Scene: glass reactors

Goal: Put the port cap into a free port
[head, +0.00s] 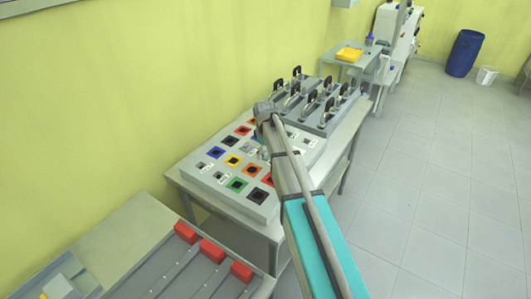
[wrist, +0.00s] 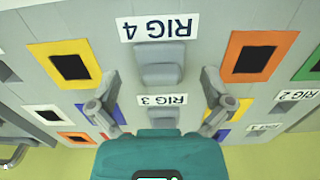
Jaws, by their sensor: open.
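A grey panel (head: 222,198) on a table holds rows of coloured square frames with dark square openings. In the wrist view the panel (wrist: 210,40) fills most of the picture, with upside-down labels RIG 4 (wrist: 158,28) and RIG 3 (wrist: 162,100). A grey block (wrist: 160,72) stands out beside the labels, and another grey block (wrist: 163,117) lies between the fingers, partly hidden by my teal gripper body. My gripper (wrist: 159,88) is open over the panel, its fingers apart on either side of the RIG 3 label. I cannot tell which piece is the port cap.
A grey rack with black-topped clamps (head: 310,103) stands just behind the panel. Red blocks (head: 212,250) sit on a grey fixture at the front left. A yellow tray (head: 349,54) lies on a farther table. The floor (head: 430,150) at the right is clear.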

